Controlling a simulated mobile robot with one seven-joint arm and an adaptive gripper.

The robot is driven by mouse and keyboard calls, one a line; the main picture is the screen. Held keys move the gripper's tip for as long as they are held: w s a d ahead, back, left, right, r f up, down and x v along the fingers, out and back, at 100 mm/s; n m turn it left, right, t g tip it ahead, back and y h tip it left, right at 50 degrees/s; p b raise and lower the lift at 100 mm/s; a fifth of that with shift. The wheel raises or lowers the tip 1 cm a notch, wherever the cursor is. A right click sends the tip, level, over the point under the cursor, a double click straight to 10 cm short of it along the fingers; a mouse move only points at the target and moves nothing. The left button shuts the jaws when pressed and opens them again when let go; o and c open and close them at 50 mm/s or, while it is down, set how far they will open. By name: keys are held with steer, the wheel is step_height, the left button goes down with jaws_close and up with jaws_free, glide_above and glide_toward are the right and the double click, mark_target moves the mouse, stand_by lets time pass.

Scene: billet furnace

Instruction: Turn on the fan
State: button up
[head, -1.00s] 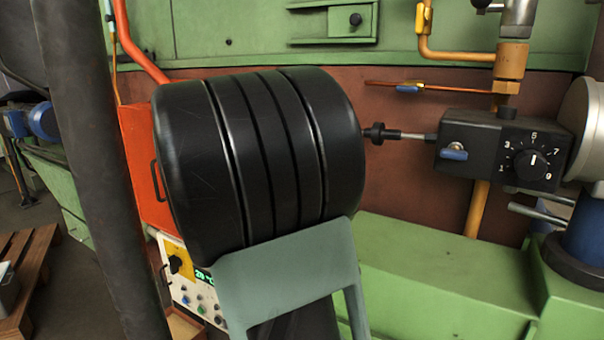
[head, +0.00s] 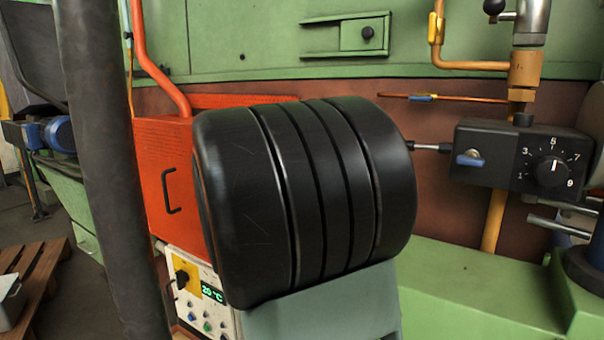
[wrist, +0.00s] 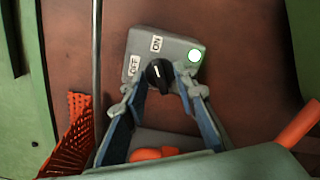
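In the wrist view a grey switch box (wrist: 188,49) with ON and OFF labels is on a red-brown wall. Its black rotary knob (wrist: 158,77) has a white mark that points up toward the ON label. A round lamp (wrist: 194,56) on the box glows green-white. My gripper (wrist: 160,82) has its two fingers apart, one on each side of the knob. A small gap seems to show beside the knob; contact is not clear. The fan itself cannot be made out. The gripper and this switch box do not show in the head view.
An orange box (head: 160,160) with a black handle stands above a white control panel (head: 190,310) reading 20 °C. A black dial box (head: 505,160) and copper pipes are on the right. A dark post (head: 95,150) is at the left, near a wooden pallet (head: 35,275).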

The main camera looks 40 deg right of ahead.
steer(key=shift+a, duration=0.1)
steer(key=v, duration=1.1)
steer(key=shift+s+a, duration=0.15)
steer(key=shift+a, duration=0.25)
